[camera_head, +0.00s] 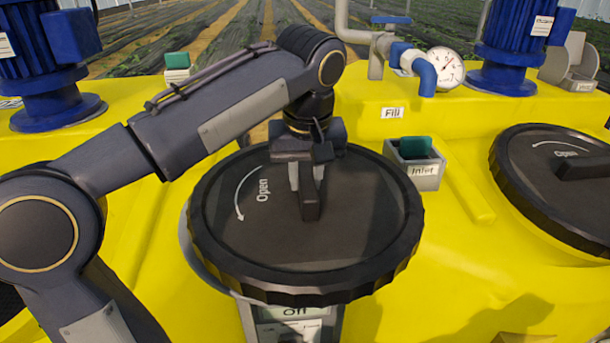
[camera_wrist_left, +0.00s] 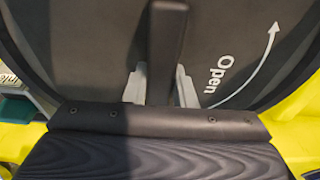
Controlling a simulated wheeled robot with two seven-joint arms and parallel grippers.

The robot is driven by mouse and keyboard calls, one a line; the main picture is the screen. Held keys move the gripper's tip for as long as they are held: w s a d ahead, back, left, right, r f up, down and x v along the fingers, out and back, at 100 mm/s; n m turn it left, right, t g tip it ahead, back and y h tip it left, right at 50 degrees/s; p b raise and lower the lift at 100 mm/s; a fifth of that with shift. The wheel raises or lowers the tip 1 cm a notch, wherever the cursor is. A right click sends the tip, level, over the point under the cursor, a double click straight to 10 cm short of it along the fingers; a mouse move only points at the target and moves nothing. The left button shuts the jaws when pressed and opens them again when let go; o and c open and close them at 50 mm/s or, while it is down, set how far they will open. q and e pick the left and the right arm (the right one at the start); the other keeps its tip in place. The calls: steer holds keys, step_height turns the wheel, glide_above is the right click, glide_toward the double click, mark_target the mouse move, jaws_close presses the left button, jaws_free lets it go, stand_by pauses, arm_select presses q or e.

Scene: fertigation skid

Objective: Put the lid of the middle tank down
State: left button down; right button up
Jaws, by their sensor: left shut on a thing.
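The black round lid (camera_head: 370,225) of the middle tank is marked "Open" with a curved arrow and has a ribbed rim. My left gripper (camera_head: 307,190) comes down from above and is shut on the lid's raised bar handle (camera_head: 311,205). The left wrist view shows the fingers (camera_wrist_left: 160,88) on both sides of the handle (camera_wrist_left: 166,50). The lid is nearly level over the yellow middle tank (camera_head: 375,318). A pale ring edge (camera_head: 187,245) shows below its left side. The rest of the tank opening is hidden under the lid. My right gripper is not in view.
A grey "Inlet" box (camera_head: 417,170) with a green top stands close to the lid's right. Another black lid (camera_head: 560,180) sits on the right tank. A display box marked "Off" (camera_head: 297,320) is partly under the lid's front. A gauge (camera_head: 445,66) and pipes stand behind.

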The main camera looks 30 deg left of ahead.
arm_select(q)
steer(key=c, duration=1.2)
jaws_free()
steer(key=p+v, duration=0.3)
steer(key=v, duration=0.9)
